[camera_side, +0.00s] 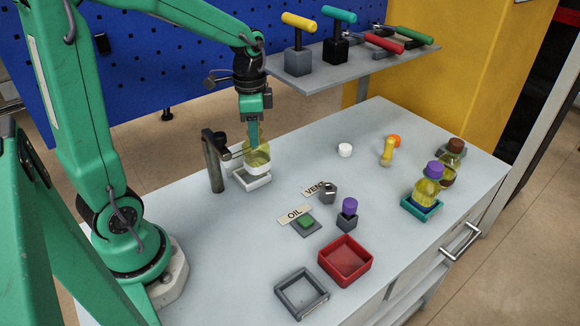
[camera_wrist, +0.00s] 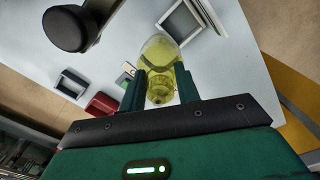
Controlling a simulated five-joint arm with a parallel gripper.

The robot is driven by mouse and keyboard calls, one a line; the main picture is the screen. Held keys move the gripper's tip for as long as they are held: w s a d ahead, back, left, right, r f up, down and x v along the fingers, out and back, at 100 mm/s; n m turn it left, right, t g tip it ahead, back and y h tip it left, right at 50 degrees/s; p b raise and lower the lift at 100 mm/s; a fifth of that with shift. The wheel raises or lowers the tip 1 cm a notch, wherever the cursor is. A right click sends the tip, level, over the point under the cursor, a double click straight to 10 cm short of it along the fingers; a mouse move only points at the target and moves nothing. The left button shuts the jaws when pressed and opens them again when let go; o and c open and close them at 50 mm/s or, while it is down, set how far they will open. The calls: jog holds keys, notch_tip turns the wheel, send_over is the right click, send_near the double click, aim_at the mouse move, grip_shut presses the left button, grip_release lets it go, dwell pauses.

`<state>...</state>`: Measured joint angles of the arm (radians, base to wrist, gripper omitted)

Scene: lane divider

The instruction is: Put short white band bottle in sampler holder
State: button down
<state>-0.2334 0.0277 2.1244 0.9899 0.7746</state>
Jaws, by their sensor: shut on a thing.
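My gripper (camera_side: 254,144) is shut on a yellow, see-through bottle (camera_side: 258,156) with a pale white band low on its body. In the wrist view the bottle (camera_wrist: 160,62) sits between the two green fingers (camera_wrist: 160,88); I see no cap on it. In the side view the bottle overlaps a white square holder (camera_side: 256,185) next to a dark post with a side arm (camera_side: 214,165). In the wrist view the holder (camera_wrist: 174,22) shows beyond the bottle, at the upper right. I cannot tell whether the bottle touches the holder.
The dark post's round top (camera_wrist: 66,28) is close by in the wrist view. A red tray (camera_side: 345,262), a grey tray (camera_side: 301,294) and a purple-capped block (camera_side: 347,214) stand at the front. Other bottles (camera_side: 428,188) are at the right. A tool shelf (camera_side: 350,66) hangs behind.

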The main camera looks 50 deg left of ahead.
jog(key=w+a+f, duration=0.1)
jog(key=a+f, duration=0.2)
jog(key=a, duration=0.2)
jog(key=shift+a, duration=0.15)
jog(key=shift+f, duration=0.2)
jog(key=shift+f, duration=1.9)
jog(key=shift+f, duration=0.15)
jog(key=c, duration=1)
grip_release()
notch_tip(320, 180, up, 12)
jog(key=shift+r, duration=0.15)
